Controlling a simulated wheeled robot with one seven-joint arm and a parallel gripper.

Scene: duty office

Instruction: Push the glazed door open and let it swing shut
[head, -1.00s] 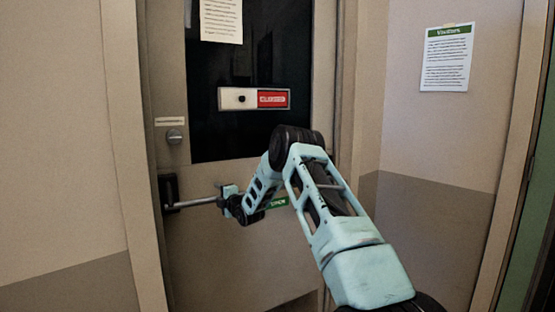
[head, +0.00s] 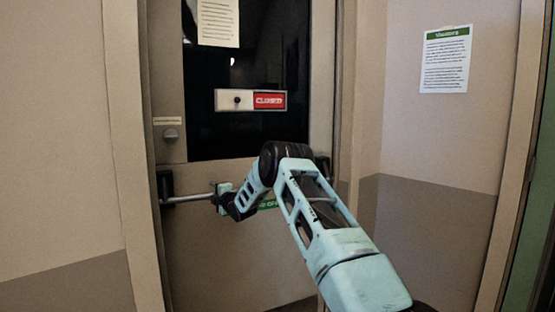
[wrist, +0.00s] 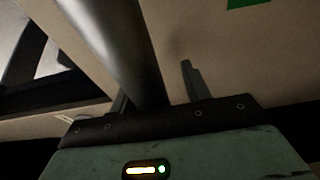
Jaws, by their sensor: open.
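The glazed door (head: 190,255) fills the middle of the head view, a beige leaf with a dark glass pane (head: 235,140). A grey push bar (head: 195,198) crosses it below the glass, with a black end mount at the left. My gripper (head: 221,195) is at the bar, left of its middle. In the wrist view the bar (wrist: 115,45) runs down between my two open fingers (wrist: 155,95). Whether the fingers or palm touch it is unclear. The arm hides the bar's middle and part of a green label (head: 268,203).
A red-and-white CLOSED sign (head: 251,100) and a paper notice (head: 218,22) are on the glass. A round lock knob (head: 170,135) sits above the bar's left end. Walls stand close on both sides; a Visitors notice (head: 446,60) hangs on the right one.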

